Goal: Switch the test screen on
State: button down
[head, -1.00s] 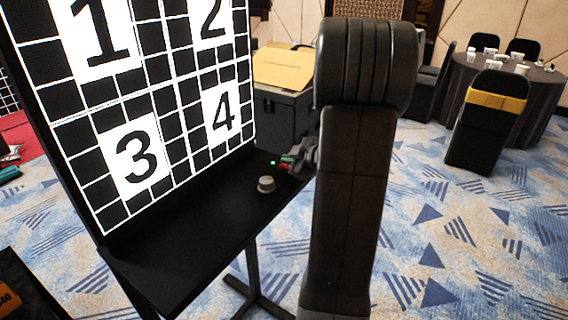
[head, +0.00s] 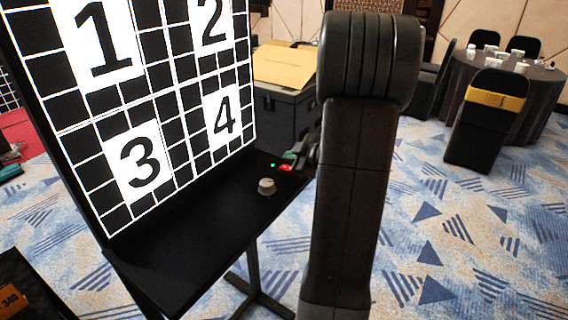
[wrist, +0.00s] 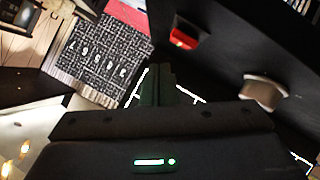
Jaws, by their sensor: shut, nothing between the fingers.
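The test screen (head: 180,95) is lit, with a white grid and the numbers 1 to 4. A black shelf (head: 190,235) runs along its foot. A red switch (head: 286,168) is at the shelf's far end, beside a small green light (head: 273,165). In the wrist view the red switch (wrist: 184,37) shows a small amber glow. A grey round knob (head: 266,187) stands nearer on the shelf; it also shows in the wrist view (wrist: 262,92). My gripper (wrist: 157,75) is shut and empty, apart from the switch. My arm partly hides it in the head view.
A black case with a tan top (head: 285,65) stands behind the shelf. A round table (head: 505,85) with cups and dark chairs is at the far right. Patterned carpet lies open at the right. A dark box with an orange label (head: 12,297) is at the lower left.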

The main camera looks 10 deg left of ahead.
jog(key=r+p, duration=0.2)
jog(key=d+r+p, duration=0.1)
jog(key=r+p, duration=0.1)
jog(key=shift+s+d+r, duration=0.1)
jog(key=shift+s, duration=0.2)
jog(key=shift+w+a+f+b, duration=0.1)
jog(key=shift+a+f+b, duration=0.1)
jog(key=shift+f+b, duration=0.7)
jog(key=shift+r+b, duration=0.1)
jog(key=shift+b, duration=0.8)
jog(key=r+p, duration=0.1)
jog(key=p, duration=0.1)
jog(key=d+r+p, duration=0.1)
jog(key=r+p, duration=0.3)
jog(key=shift+s+d+r, duration=0.1)
jog(key=shift+s+d, duration=0.15)
